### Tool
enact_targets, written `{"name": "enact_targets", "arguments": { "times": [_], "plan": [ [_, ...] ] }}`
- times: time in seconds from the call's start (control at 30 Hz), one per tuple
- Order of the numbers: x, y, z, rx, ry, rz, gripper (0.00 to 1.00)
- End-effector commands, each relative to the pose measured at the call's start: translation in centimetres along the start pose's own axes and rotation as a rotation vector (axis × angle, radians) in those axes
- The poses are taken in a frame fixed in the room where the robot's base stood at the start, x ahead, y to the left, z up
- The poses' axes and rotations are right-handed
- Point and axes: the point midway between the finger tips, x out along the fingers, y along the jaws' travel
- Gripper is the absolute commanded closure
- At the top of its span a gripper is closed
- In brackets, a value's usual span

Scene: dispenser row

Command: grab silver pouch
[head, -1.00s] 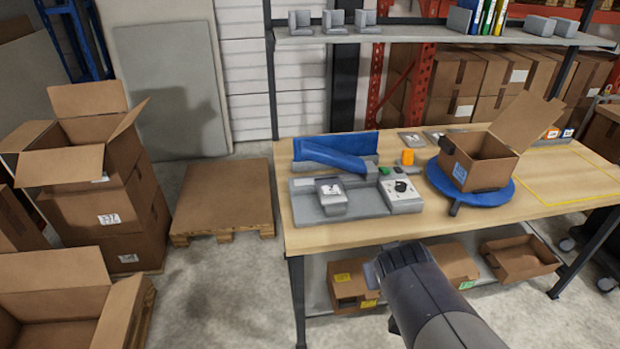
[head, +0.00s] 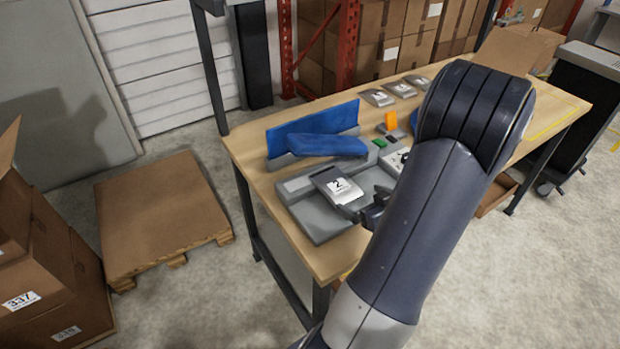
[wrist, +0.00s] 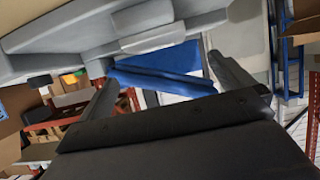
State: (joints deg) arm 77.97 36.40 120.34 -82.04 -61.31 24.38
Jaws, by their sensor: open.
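A silver-grey, flat, pouch-like item with a white label marked 2 (head: 338,186) lies on a grey fixture (head: 318,222) at the table's near left corner. Several similar silver-grey labelled items (head: 400,89) lie in a row at the back of the table. I cannot tell for certain which of these is the silver pouch. My gripper (head: 374,212) is just right of the item marked 2, apart from it and partly hidden by my arm.
A blue padded rest (head: 325,146) stands behind the fixture. An orange piece (head: 391,121) and a small green piece (head: 380,143) are to its right. A white device (head: 392,160) is partly behind my arm. A pallet (head: 160,212) and stacked cartons (head: 45,255) stand left on the floor.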

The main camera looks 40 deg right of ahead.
Motion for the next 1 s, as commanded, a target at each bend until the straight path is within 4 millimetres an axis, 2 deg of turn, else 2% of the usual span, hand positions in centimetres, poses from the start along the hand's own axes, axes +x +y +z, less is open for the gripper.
{"name": "enact_targets", "arguments": {
  "times": [0.13, 0.4, 0.63, 0.9, 1.0],
  "plan": [
    [0.8, -0.1, 0.3, 0.012, 0.012, -0.015, 0.00],
    [4.6, -0.1, 0.1, 0.009, 0.011, -0.016, 0.00],
    [6.1, 0.0, -0.1, 0.010, 0.011, -0.014, 0.00],
    [9.8, 0.4, -0.4, 0.009, 0.011, -0.015, 0.00],
    [10.5, 0.4, -0.3, 0.009, 0.011, -0.013, 0.00]
  ]
}}
